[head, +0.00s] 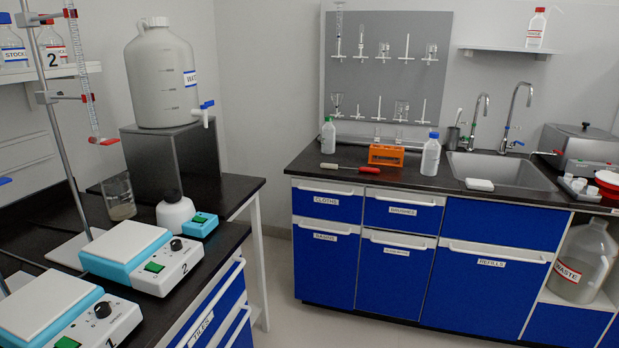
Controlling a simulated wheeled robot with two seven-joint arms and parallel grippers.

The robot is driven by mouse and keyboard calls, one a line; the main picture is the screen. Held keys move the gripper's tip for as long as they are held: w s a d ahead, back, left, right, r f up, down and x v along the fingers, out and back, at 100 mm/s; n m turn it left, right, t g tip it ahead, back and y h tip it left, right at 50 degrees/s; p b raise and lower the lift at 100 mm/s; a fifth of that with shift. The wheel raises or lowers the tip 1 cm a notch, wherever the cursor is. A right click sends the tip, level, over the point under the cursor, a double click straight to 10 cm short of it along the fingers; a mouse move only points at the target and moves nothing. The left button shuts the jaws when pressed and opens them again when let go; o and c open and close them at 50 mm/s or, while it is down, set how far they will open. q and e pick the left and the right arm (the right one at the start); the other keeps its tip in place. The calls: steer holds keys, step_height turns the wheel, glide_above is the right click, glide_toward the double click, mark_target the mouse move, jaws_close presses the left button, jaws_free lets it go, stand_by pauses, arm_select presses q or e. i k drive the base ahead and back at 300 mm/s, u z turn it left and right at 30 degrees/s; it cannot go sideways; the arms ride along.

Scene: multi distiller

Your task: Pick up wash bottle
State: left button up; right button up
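A white bottle with a red top and a red-marked label (535,29) stands upright on the small wall shelf at the upper right; it looks most like a wash bottle, but its label is too small to read. A translucent bottle with a blue cap (431,158) stands on the counter left of the sink. A smaller bottle with a green cap (328,134) stands at the counter's back left. I cannot tell for sure which one is the wash bottle. Neither of my grippers is in view.
The wall shelf (508,48) is above the sink (505,172) and taps. An orange rack (386,155) and a red-handled tool (350,168) lie on the counter. Hotplates (142,258) and a large carboy (160,80) stand on the left bench. Floor (275,270) shows between the benches.

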mark_target(431, 152)
steer(key=z, duration=0.35)
steer(key=i, duration=1.5)
steer(key=z, duration=0.4)
